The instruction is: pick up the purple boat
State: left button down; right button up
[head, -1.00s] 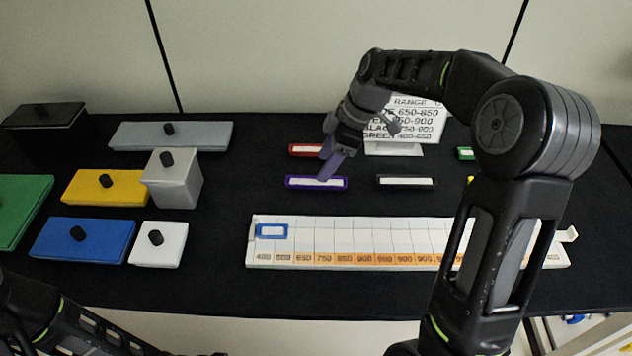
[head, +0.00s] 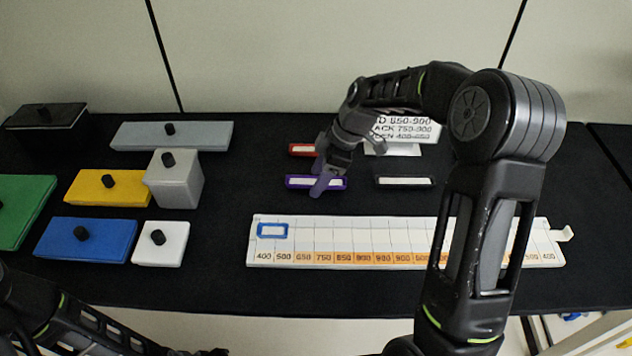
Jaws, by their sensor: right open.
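The purple boat (head: 299,182) is a small narrow frame with a white inside, lying on the black table mat left of centre. My right gripper (head: 319,190) is right over it, pointing down, with its fingers covering the boat's middle and looking open. I cannot tell whether the fingers touch the boat. My left arm shows at the lower left, and its gripper is not clearly seen.
A red boat (head: 302,149) lies just behind, and a black boat (head: 405,181) lies to the right. A blue boat (head: 272,230) sits on the white numbered strip (head: 340,222) in front. Lidded blocks, such as the blue one (head: 87,241), stand left. A sign (head: 410,129) is behind.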

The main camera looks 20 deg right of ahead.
jog(key=shift+c, duration=0.2)
grip_shut()
dwell(0.6)
